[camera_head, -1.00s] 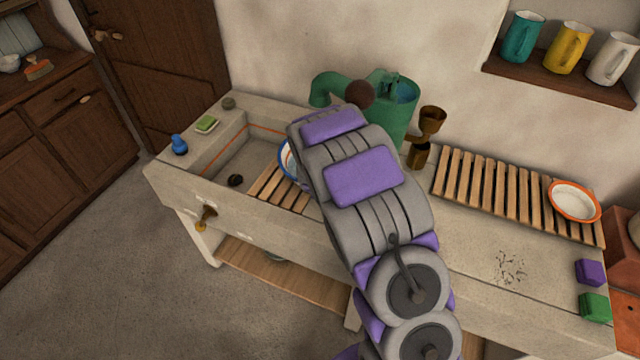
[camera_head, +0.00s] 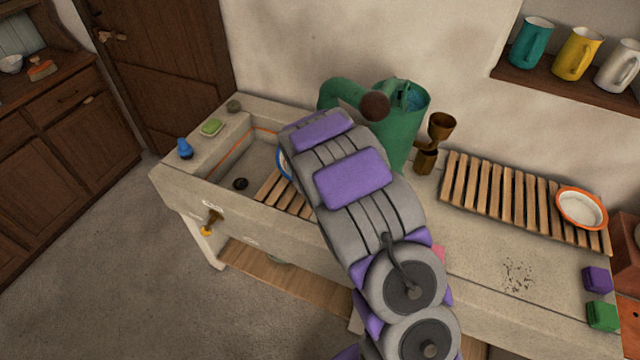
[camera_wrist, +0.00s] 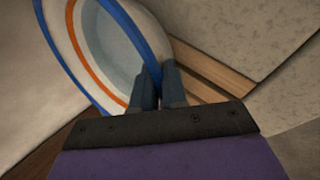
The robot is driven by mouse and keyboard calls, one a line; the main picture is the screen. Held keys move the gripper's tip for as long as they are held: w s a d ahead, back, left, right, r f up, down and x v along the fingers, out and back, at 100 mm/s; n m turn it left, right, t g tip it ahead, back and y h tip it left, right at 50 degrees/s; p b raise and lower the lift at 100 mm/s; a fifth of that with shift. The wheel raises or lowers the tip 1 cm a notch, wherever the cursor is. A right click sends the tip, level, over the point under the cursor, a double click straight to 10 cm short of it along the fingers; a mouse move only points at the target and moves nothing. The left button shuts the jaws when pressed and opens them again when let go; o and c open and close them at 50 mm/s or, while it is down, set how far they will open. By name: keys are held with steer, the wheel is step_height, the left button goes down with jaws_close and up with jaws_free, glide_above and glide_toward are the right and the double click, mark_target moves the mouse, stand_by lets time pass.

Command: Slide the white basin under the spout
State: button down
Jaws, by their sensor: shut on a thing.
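A white basin with a blue rim and an orange ring inside fills the upper left of the wrist view (camera_wrist: 113,50). In the head view only a sliver of its blue-edged rim (camera_head: 284,166) shows at the sink, left of my arm, which hides the rest. My gripper (camera_wrist: 158,75) is shut on the basin's rim in the wrist view; the arm hides the gripper in the head view. The green spout (camera_head: 338,92) curves out to the left from behind my arm, above and behind the basin's visible edge.
The stone sink (camera_head: 253,158) has a wooden slat rack (camera_head: 283,191) inside. An orange-rimmed white bowl (camera_head: 582,208) sits on the right rack (camera_head: 500,190).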

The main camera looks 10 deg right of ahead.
steer(key=shift+w+a+r, duration=0.1)
steer(key=shift+a, duration=0.05)
steer(key=shift+d, duration=0.35)
steer(key=c, duration=1.5)
jaws_free()
steer(key=shift+d, duration=0.1)
steer(key=o, duration=0.4)
steer(key=shift+a, duration=0.3)
steer(key=shift+s+r, duration=0.4)
steer(key=p+v, duration=0.3)
steer(key=v, duration=1.3)
